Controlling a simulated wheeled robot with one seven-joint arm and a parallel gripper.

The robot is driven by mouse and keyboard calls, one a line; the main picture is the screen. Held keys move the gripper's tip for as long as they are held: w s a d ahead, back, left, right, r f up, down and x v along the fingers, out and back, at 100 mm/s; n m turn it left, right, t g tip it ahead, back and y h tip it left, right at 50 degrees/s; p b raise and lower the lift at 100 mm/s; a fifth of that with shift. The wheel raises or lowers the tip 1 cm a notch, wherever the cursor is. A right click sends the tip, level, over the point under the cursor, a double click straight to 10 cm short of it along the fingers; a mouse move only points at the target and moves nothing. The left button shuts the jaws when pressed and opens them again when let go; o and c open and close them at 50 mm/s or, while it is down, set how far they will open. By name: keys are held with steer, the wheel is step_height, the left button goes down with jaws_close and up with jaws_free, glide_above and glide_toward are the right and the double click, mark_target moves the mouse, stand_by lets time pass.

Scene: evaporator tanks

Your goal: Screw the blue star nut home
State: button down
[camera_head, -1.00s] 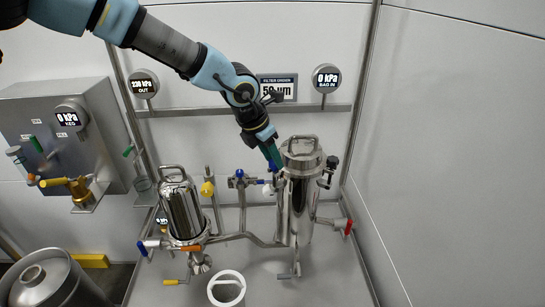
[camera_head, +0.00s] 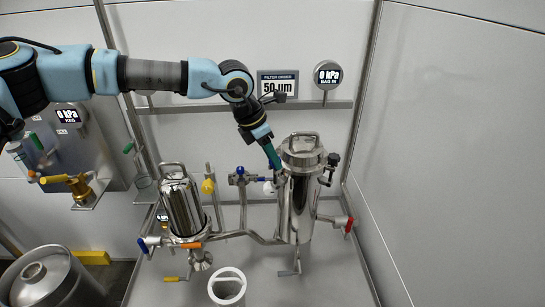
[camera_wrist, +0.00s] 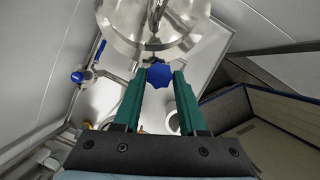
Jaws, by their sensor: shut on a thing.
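The blue star nut (camera_wrist: 159,75) shows in the wrist view between the green fingertips of my gripper (camera_wrist: 160,82), just below the rim of a steel vessel. My gripper is shut on the nut. In the head view my gripper (camera_head: 277,166) points down at the left side of the lidded steel vessel (camera_head: 298,200) on the right, close under its lid. The nut cannot be made out there; the fingers seem to cover it. Its thread and how far it is screwed on are hidden.
A smaller steel vessel (camera_head: 183,207) stands to the left. A blue-handled valve (camera_head: 240,172) and pipes lie between the vessels. A gauge reading 0 kPa (camera_head: 327,75) hangs at upper right. A white open cylinder (camera_head: 227,287) stands in front.

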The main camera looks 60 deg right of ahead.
steer(key=shift+s+r, duration=0.35)
steer(key=shift+r, duration=0.15)
steer(key=shift+d, duration=0.1)
steer(key=c, duration=0.7)
jaws_free()
steer(key=shift+w+r, duration=0.1)
steer(key=shift+o, duration=1.2)
steer(key=shift+w, duration=0.15)
steer(key=v, duration=1)
steer(key=shift+a+r, duration=0.25)
steer(key=shift+r, duration=0.05)
steer(key=shift+w, duration=0.1)
